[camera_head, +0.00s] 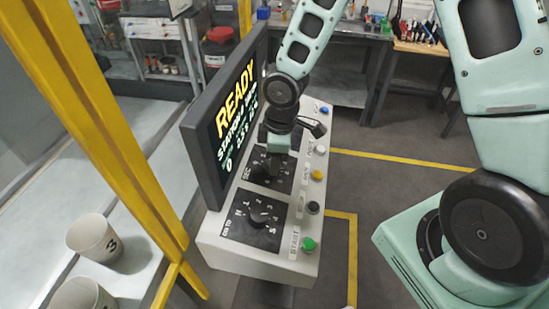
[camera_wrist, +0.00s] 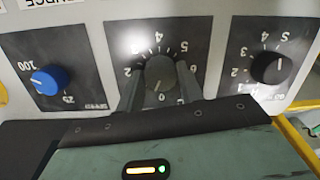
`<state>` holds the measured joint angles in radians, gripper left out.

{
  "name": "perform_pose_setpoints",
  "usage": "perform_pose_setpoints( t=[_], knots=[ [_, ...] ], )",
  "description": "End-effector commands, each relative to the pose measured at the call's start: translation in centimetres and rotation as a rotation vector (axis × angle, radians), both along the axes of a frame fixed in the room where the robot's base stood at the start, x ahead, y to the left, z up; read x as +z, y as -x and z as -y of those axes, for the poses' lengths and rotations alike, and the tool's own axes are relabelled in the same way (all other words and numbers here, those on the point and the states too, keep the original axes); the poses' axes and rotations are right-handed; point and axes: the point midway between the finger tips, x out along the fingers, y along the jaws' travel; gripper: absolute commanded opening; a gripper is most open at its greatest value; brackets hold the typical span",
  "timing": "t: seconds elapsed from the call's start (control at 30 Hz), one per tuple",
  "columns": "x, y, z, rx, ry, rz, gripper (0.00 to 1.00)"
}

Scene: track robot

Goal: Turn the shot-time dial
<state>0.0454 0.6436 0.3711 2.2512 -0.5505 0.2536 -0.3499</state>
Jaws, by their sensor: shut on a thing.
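The shot-time dial (camera_wrist: 159,72) is a dark round knob on a black plate with white numbers, the middle of three dials in the wrist view. My gripper (camera_wrist: 161,86) has one finger on each side of this knob and is shut on it. In the head view my gripper (camera_head: 272,172) reaches down onto the plate marked SEC (camera_head: 285,184) and hides most of the knob. The knob's pointer direction is hard to make out. The console (camera_head: 214,239) carries a tilted black screen (camera_head: 236,110) with READY in yellow and smaller lines below.
A black dial (camera_head: 261,217) sits nearer on the console; a blue knob (camera_wrist: 50,80) is on the other side. Coloured buttons, including a green START button (camera_head: 308,244), line the right edge. A yellow post (camera_head: 110,130) and white cups (camera_head: 93,237) stand left.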

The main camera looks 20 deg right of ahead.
Motion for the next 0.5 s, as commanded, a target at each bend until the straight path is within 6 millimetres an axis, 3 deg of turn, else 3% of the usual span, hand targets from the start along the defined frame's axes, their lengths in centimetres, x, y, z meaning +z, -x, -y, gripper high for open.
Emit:
perform_pose_setpoints(
  t=[0.47,0.5],
  knots=[
    [0.14,-0.14,-0.09,0.015,0.0,0.008,0.14],
    [0.14,-0.14,-0.09,0.015,0.0,0.008,0.4]
  ],
)
